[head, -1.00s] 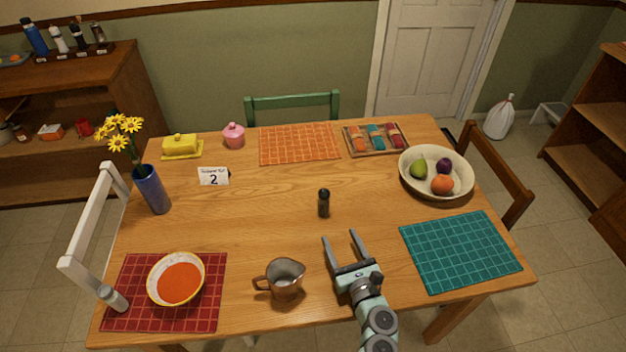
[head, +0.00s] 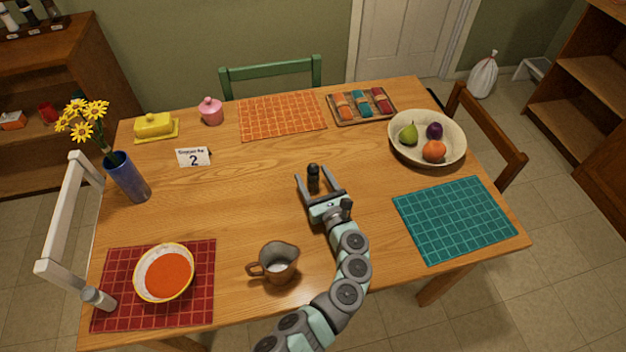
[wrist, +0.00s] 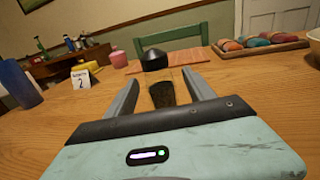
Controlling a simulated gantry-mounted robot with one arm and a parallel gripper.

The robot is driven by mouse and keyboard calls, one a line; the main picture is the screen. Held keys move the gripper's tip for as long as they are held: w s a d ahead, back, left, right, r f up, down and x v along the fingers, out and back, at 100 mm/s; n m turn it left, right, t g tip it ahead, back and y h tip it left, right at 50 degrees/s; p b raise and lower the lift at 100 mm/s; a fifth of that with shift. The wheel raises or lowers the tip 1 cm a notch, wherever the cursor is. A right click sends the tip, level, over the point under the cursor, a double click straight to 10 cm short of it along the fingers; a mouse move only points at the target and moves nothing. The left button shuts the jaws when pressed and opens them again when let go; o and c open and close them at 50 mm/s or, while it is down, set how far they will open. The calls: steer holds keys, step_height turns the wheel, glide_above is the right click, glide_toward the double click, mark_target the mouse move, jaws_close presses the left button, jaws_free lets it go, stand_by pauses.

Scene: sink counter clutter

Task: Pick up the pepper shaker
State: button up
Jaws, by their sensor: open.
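The pepper shaker (head: 313,176) is small, dark and upright in the middle of the wooden table, in the head view. My gripper (head: 316,181) is open and low over the table, with one finger on each side of the shaker. In the wrist view the shaker's dark cap (wrist: 153,60) shows between and just beyond the fingers of my gripper (wrist: 160,88). A gap shows between the shaker and each finger. The shaker's lower part is partly hidden by the gripper body in the wrist view.
A brown pitcher (head: 275,263) stands left of my arm. A teal placemat (head: 455,220) lies to the right, below a fruit bowl (head: 396,148). A number card (head: 193,157) and a blue vase (head: 128,178) stand on the left. The table between card and shaker is clear.

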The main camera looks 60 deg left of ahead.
steer(key=a, duration=0.3)
steer(key=shift+w+a, duration=0.1)
jaws_close()
stand_by(0.5)
